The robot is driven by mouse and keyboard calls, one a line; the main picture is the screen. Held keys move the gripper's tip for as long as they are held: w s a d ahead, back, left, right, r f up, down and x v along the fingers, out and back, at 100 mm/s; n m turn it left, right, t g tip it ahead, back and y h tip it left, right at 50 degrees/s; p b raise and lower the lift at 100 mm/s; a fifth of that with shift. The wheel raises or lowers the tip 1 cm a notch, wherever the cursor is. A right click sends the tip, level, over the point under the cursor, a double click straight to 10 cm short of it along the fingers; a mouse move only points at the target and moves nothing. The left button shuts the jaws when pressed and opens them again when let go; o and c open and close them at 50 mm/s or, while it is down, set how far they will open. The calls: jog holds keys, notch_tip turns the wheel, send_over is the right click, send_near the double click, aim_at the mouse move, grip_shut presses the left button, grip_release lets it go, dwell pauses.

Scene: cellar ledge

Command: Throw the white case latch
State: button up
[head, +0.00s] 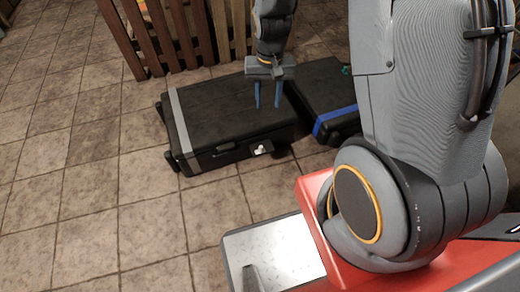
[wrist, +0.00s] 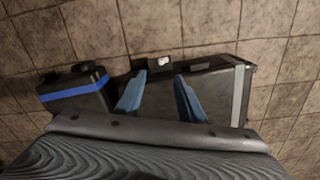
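A black case with a grey stripe (head: 220,108) lies flat on the tiled floor; it also shows in the wrist view (wrist: 218,82). The small white latch (head: 262,149) is on its near side, toward the right end. In the wrist view the latch (wrist: 163,61) shows beyond the fingertips, on a dark plate at the case's edge. My gripper (head: 267,104) is above the right part of the case, pointing down. Its two blue fingers are apart with nothing between them, as the wrist view also shows (wrist: 158,92). It is not touching the latch.
A second black case with a blue stripe (head: 325,95) lies close to the right end of the first; it also shows in the wrist view (wrist: 75,92). A wooden slatted fence (head: 180,35) stands behind. The tiled floor (head: 85,200) at left and in front is clear.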

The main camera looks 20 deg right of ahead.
jog(key=m+b, duration=0.2)
jog(key=b, duration=1)
send_near(261, 147)
jog(key=shift+d, duration=0.1)
jog(key=shift+f+b, duration=1.25)
jog(key=shift+f, duration=2.8)
grip_shut()
